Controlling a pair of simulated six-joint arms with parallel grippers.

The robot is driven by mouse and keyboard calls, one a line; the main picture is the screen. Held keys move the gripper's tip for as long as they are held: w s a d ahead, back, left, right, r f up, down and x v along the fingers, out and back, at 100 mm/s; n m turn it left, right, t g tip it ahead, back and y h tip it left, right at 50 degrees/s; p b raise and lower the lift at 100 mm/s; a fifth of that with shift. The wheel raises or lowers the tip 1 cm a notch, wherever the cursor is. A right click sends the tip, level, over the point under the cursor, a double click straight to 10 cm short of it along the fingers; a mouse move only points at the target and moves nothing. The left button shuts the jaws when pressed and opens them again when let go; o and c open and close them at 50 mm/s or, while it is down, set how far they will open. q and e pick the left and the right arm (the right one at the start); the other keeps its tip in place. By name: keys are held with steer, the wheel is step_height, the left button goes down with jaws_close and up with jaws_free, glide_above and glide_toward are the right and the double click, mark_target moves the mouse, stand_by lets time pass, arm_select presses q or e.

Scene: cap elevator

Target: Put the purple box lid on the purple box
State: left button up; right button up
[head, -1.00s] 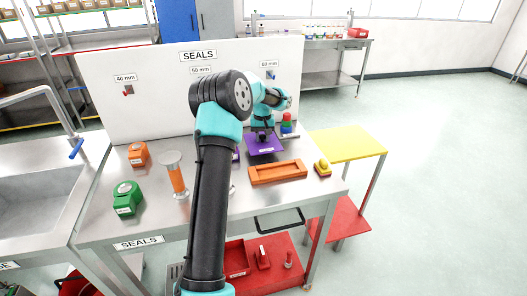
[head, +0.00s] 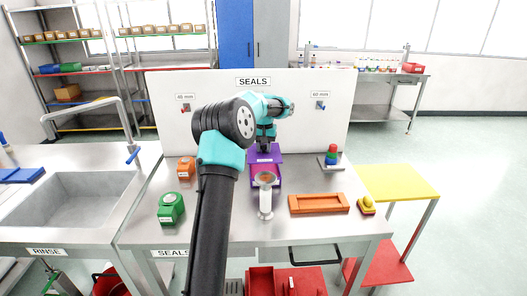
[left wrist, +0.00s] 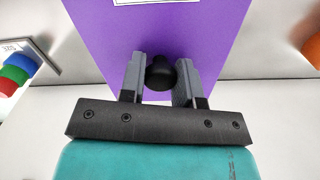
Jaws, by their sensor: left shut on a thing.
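The purple box lid (head: 275,158) is a flat purple plate with a black knob (left wrist: 160,73). My left gripper (head: 264,149) is shut on that knob, and the lid (left wrist: 215,28) fills the top of the left wrist view. The purple box (head: 278,181) stands on the steel bench below the lid, its pinkish inside showing at the front. The lid is at the box's rear part in the picture; I cannot tell whether they touch. A clear stand with an orange-brown top (head: 265,182) hides part of the box's front. My right gripper is not in view.
An orange tray (head: 318,204) and a yellow knobbed object (head: 367,205) are at front right. Stacked coloured rings (head: 332,156) stand behind them. Green (head: 171,208) and orange (head: 187,169) objects are at left. A white SEALS panel (head: 310,130) closes the back.

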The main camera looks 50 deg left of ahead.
mark_target(264, 153)
arm_select(q)
steer(key=shift+w+d+f, duration=0.1)
steer(key=shift+f, duration=0.05)
steer(key=shift+f, duration=2.75)
steer(key=shift+f, duration=0.6)
steer(key=o, duration=1)
steer(key=shift+r, duration=0.1)
step_height(264, 153, up, 17)
steer(key=shift+r, duration=0.1)
